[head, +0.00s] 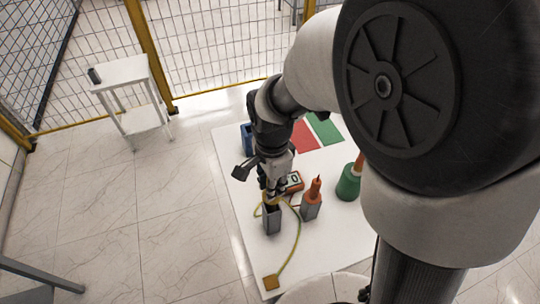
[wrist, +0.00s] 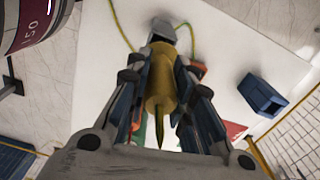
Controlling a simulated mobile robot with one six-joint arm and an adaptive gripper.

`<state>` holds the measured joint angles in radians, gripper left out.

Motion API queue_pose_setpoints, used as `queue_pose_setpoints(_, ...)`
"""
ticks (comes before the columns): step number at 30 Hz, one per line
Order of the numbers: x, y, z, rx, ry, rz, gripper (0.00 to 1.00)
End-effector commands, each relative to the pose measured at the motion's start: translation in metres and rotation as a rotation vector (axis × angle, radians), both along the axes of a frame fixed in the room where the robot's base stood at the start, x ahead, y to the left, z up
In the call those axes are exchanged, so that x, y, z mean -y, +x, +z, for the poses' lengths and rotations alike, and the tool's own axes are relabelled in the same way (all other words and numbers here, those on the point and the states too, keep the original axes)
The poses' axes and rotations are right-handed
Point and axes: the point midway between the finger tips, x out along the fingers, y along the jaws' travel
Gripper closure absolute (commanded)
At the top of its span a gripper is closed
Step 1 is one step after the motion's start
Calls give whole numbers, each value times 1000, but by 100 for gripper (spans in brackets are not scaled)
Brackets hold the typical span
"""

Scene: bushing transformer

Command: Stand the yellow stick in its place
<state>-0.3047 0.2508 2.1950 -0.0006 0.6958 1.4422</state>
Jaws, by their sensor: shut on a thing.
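The yellow stick (wrist: 160,88) is between the fingers of my gripper (wrist: 160,72), which is shut on it. Its thin pointed tip is toward the wrist camera, and its other end meets the grey holder (wrist: 163,31). In the head view my gripper (head: 273,193) is right above that upright grey holder (head: 272,219), and the stick is mostly hidden. The stick's lower end looks to be at or inside the holder's mouth; I cannot tell how deep.
An orange stick (head: 314,190) stands in a second grey holder (head: 311,208) close on the right. A green cylinder (head: 348,184) is farther right. A yellow-green cable (head: 297,238) runs to a yellow block (head: 271,282). A blue box (wrist: 262,95) lies on the white table (head: 243,218).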

Motion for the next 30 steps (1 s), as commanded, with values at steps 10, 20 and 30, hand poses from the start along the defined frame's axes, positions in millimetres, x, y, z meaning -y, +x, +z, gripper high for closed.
queue_pose_setpoints(10, 0, 0, -14, 1, 0, 0, 100)
queue_pose_setpoints(20, 0, 0, -25, 0, 0, 0, 100)
queue_pose_setpoints(30, 0, 0, -37, 0, 0, 0, 100)
